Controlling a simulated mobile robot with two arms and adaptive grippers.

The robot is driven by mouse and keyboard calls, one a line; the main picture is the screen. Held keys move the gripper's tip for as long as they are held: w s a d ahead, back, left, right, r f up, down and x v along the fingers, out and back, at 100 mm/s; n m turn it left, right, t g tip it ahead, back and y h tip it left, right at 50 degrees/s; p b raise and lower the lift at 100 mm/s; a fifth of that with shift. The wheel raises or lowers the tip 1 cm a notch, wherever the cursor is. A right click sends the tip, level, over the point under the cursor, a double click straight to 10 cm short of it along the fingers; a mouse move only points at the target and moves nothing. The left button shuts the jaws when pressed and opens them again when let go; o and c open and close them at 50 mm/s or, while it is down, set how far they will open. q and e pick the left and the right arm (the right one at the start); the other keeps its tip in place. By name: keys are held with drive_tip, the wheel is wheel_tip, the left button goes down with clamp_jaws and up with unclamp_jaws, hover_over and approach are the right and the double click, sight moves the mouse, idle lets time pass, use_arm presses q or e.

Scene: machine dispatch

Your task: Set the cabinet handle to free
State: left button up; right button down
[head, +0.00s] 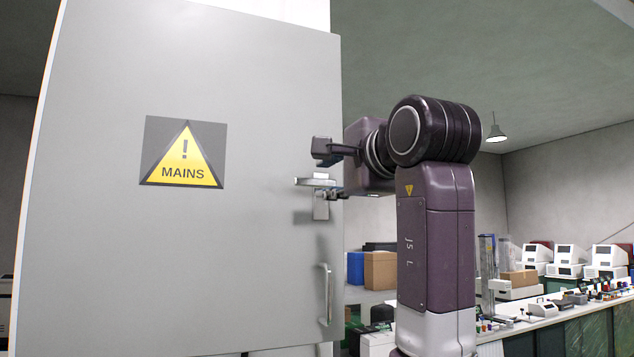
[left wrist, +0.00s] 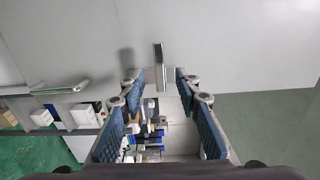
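The grey cabinet door (head: 240,260) fills the left of the head view. Its metal lever handle (head: 316,182) lies level, in front of a small upright plate near the door's right edge. My left gripper (head: 327,171) is at this handle, with one finger above it and one just below. In the left wrist view, the open, empty fingers (left wrist: 159,84) stand apart on either side of the handle (left wrist: 159,66), which shows in the gap between the tips. I cannot tell whether a finger touches it. My right gripper is not in view.
A fixed pull handle (head: 327,294) is lower on the door; it also shows in the left wrist view (left wrist: 60,88). A yellow MAINS sign (head: 183,155) is on the door. A bench (head: 560,325) with equipment and several boxes stands behind at right.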

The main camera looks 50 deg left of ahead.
use_arm(q)
drive_tip(key=v, duration=0.5)
idle(0.4)
